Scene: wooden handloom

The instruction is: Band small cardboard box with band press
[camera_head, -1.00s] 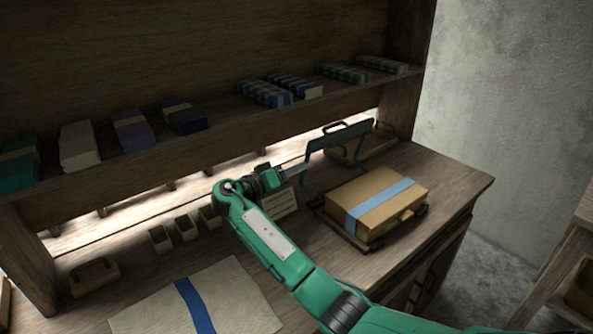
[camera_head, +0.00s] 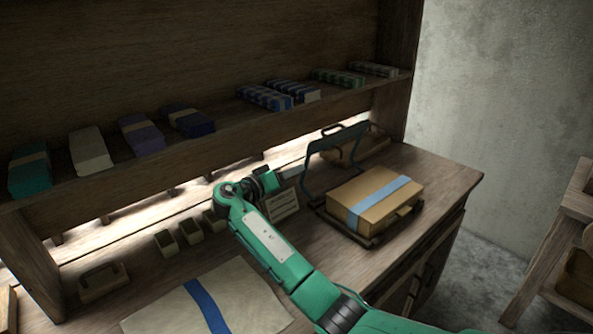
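The cardboard box (camera_head: 391,209) sits flat on the base of the band press (camera_head: 352,236), on the right part of the bench. A blue band (camera_head: 378,200) lies across the box top and down its near side. The press's dark hinged frame (camera_head: 338,139) stands raised behind and left of the box. My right gripper (camera_head: 291,173) is beside the left end of this raised frame. Its fingers are small and dim, so I cannot tell whether they are open, shut or touching the frame. My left gripper is not in view.
A pale sheet with a blue strip (camera_head: 205,302) lies at the front of the bench. Small wooden bins (camera_head: 190,231) and a small card (camera_head: 283,205) stand behind my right arm. Folded cloths (camera_head: 190,121) line the shelf above. A wooden tray (camera_head: 356,149) sits behind the press.

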